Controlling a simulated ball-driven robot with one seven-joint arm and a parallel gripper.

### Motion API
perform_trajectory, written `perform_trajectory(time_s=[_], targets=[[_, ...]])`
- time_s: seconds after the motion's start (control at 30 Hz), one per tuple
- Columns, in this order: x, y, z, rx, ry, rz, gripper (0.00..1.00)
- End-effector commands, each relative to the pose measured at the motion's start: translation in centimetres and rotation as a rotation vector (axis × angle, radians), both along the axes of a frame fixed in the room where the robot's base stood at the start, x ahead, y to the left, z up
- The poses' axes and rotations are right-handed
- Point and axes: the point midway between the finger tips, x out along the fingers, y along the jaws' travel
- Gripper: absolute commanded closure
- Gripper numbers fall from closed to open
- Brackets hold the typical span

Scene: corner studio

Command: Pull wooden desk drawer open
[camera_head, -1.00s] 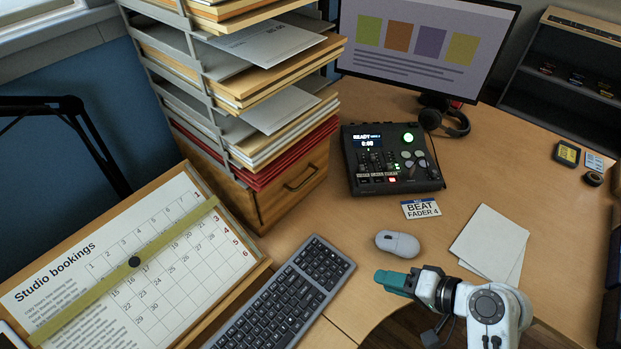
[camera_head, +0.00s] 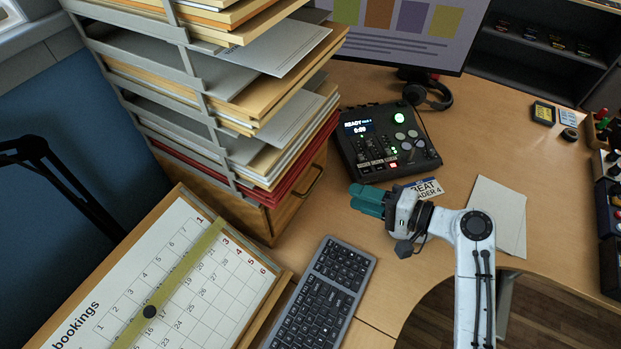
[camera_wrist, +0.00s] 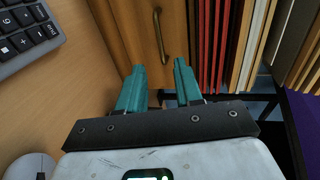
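The wooden desk drawer (camera_head: 287,213) is in a wooden box under the paper trays, and its front looks flush. Its curved metal handle (camera_head: 313,181) shows partly below the red folders in the head view. In the wrist view the handle (camera_wrist: 158,36) stands out from the drawer front (camera_wrist: 130,25), ahead of my fingertips. My gripper (camera_head: 360,198) is to the right of the drawer, over the desk, with teal fingers pointing toward it. In the wrist view my gripper (camera_wrist: 159,66) is open and empty, its fingers apart and the handle lined up beyond the gap, not touched.
A keyboard (camera_head: 322,292) lies in front of the drawer. A mixer (camera_head: 385,142) and a name card (camera_head: 428,188) are behind my gripper. A mouse (camera_wrist: 30,166) is near my wrist. Stacked trays (camera_head: 205,100) rise above the drawer. A calendar board (camera_head: 215,270) leans at left.

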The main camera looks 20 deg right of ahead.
Motion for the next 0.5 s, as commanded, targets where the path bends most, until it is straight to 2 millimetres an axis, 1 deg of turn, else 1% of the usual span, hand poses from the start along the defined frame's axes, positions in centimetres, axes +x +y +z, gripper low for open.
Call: perform_trajectory(time_s=[0.17,0.4,0.5], targets=[[2.0,1.6,-0.4,-0.001,0.001,0.005,0.65],[5.5,4.1,-1.3,-0.001,0.001,0.004,0.65],[6.6,4.9,-1.7,-0.001,0.002,0.004,0.65]])
